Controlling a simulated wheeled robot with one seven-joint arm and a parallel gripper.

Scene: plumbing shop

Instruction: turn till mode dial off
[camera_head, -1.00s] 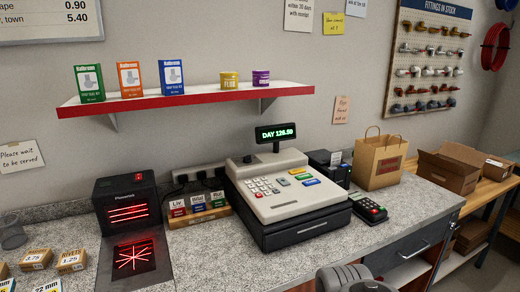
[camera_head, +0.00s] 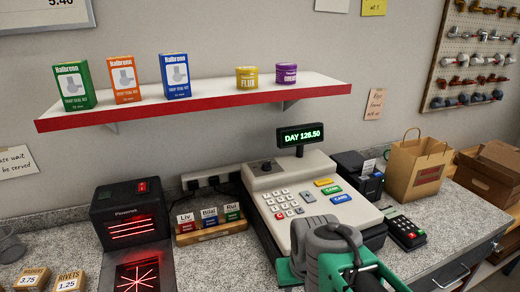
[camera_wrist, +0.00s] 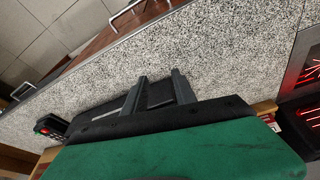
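The till (camera_head: 300,205) stands on the counter, light grey with a black base. Its mode dial (camera_head: 267,167), a small dark knob, sits at the upper left of the till's top; I cannot read its position. In the wrist view my gripper (camera_wrist: 158,80) shows two dark fingers spread apart, with no object seen held. The dial cannot be made out there.
A card terminal (camera_head: 404,228), a printer (camera_head: 358,176) and a paper bag (camera_head: 418,172) are to the right. A red-edged shelf (camera_head: 200,108) hangs above.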

